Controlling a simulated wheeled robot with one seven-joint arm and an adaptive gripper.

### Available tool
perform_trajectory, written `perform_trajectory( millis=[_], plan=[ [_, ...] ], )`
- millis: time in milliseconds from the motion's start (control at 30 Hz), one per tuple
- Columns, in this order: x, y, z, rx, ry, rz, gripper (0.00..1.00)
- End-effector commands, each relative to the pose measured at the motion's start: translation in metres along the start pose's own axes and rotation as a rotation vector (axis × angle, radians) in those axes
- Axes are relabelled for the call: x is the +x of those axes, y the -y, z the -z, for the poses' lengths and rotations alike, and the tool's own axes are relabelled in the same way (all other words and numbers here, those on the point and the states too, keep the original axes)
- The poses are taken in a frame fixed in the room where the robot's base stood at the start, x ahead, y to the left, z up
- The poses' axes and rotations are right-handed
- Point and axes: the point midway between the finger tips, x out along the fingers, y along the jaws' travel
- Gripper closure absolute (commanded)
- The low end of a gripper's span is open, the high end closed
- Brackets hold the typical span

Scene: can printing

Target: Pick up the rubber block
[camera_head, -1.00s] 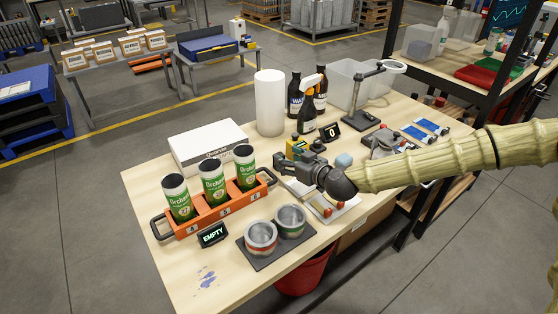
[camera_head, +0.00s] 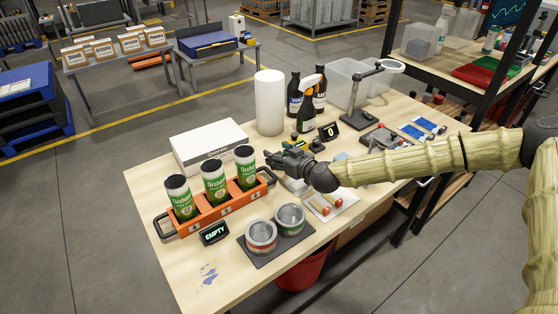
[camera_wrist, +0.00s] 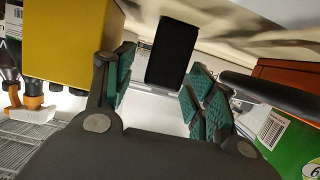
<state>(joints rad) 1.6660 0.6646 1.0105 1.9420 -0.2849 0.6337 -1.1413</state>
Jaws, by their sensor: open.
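My gripper (camera_head: 272,158) is low over the workbench, just right of the orange can rack. In the wrist view my gripper (camera_wrist: 158,85) is open, with green ribbed pads on both sides. A plain black block (camera_wrist: 172,52), which looks like the rubber block, stands beyond and between the fingertips, apparently not gripped. I cannot make this block out in the head view, where my gripper and arm cover that spot. A pale blue cube (camera_head: 341,157) shows partly behind my arm.
The orange rack (camera_head: 205,217) with green cans is close to the gripper; it shows at right in the wrist view (camera_wrist: 290,72). A yellow box (camera_wrist: 68,45) is close on the left there. A white box (camera_head: 208,146), white cylinder (camera_head: 270,102) and spray bottle (camera_head: 308,115) stand behind.

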Motion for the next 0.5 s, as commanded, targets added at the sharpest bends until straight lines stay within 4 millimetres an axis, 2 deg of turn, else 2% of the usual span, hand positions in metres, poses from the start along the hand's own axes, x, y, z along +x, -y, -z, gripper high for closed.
perform_trajectory(
  millis=[33,67,300,500],
  plan=[
    [0.0,0.0,0.0,0.0,0.0,0.0,0.45],
    [0.0,0.0,0.0,0.0,0.0,0.0,0.5],
    [-0.0001,-0.0001,0.0,0.0,0.0,0.0,0.94],
    [-0.0001,-0.0001,0.0003,0.0,0.0,0.0,0.94]
  ],
)
